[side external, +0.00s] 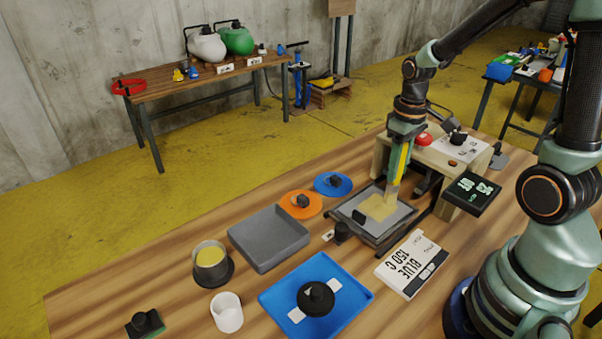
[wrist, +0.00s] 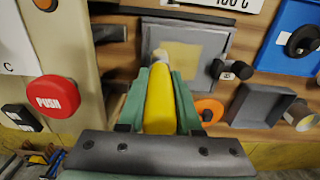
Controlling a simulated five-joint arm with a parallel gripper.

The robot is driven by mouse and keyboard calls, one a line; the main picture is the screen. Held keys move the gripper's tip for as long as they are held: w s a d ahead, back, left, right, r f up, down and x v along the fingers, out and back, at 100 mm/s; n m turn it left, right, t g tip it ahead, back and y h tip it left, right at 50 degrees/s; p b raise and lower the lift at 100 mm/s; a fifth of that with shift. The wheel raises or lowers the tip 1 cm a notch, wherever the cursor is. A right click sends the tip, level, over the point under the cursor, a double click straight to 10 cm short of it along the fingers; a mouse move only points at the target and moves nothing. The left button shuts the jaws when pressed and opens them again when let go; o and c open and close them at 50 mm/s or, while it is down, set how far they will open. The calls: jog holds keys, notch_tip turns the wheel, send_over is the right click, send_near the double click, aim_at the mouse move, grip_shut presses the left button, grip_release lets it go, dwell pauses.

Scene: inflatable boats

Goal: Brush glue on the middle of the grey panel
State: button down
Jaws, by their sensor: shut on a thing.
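My gripper (side external: 401,152) is shut on the yellow handle of a brush (side external: 404,164), which points down with its pale bristles at the grey panel (side external: 400,212). The bristles look to be at or just above the panel; exact contact cannot be told. A yellowish glue patch (side external: 378,207) covers the panel's middle. In the wrist view my gripper (wrist: 159,80) has green fingers on both sides of the yellow handle (wrist: 159,105). The panel (wrist: 212,50) and its patch (wrist: 180,57) lie beyond the bristle tip (wrist: 160,56). A dark pot (side external: 211,272) holds yellow glue.
The panel lies in a dark frame before a press with a red button (side external: 424,139).

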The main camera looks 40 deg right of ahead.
jog(key=shift+d+r, duration=0.2)
jog(key=shift+r, duration=3.85)
